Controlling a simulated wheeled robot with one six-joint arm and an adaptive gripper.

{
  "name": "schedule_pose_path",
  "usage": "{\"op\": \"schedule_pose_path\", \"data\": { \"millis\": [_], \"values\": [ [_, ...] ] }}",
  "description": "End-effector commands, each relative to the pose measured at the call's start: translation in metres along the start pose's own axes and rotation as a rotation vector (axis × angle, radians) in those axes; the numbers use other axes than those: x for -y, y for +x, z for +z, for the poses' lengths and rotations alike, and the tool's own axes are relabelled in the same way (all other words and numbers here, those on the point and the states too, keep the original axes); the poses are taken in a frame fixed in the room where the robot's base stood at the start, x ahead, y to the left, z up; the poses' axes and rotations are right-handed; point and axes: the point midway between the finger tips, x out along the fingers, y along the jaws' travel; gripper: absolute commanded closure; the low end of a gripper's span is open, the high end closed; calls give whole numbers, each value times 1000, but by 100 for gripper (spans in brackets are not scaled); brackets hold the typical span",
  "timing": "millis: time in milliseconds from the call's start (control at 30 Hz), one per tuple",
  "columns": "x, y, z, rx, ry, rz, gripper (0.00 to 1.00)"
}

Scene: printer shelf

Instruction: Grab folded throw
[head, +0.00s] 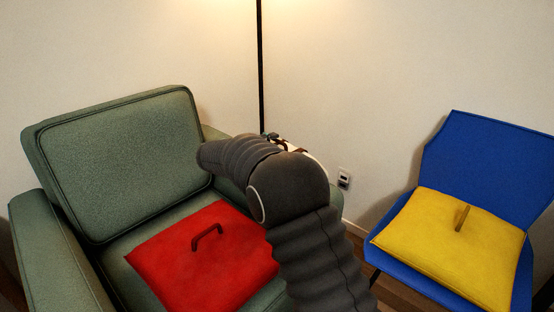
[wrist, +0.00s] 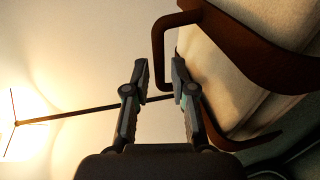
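The folded throw (wrist: 235,55) is cream with dark brown straps and a brown loop handle (wrist: 157,50), at the upper right of the wrist view. In the head view only a small part of the throw (head: 308,152) shows behind my arm, near the armchair's far side. My gripper (wrist: 160,72) is open in the wrist view. The long bar of the handle reaches down between its two fingertips, with a gap visible on each side.
A green armchair (head: 120,150) holds a red cushion (head: 205,265) with a handle. A blue chair (head: 490,150) at right holds a yellow cushion (head: 455,250) with a handle. A black lamp pole (head: 260,70) stands by the wall behind my arm.

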Motion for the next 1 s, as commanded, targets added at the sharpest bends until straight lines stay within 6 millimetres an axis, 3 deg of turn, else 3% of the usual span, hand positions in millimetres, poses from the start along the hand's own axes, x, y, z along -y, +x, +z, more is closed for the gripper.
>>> {"op": "schedule_pose_path", "data": {
  "millis": [200, 400, 433, 533, 1000],
  "values": [
    [-2, 27, 0, 1, 0, 1, 75],
    [-1, 28, 0, 0, 0, 0, 75],
    [-1, 28, 0, 0, 0, 0, 78],
    [-1, 28, 0, 0, 0, 0, 100],
    [-3, 27, -1, 0, 1, 2, 100]
  ]
}}
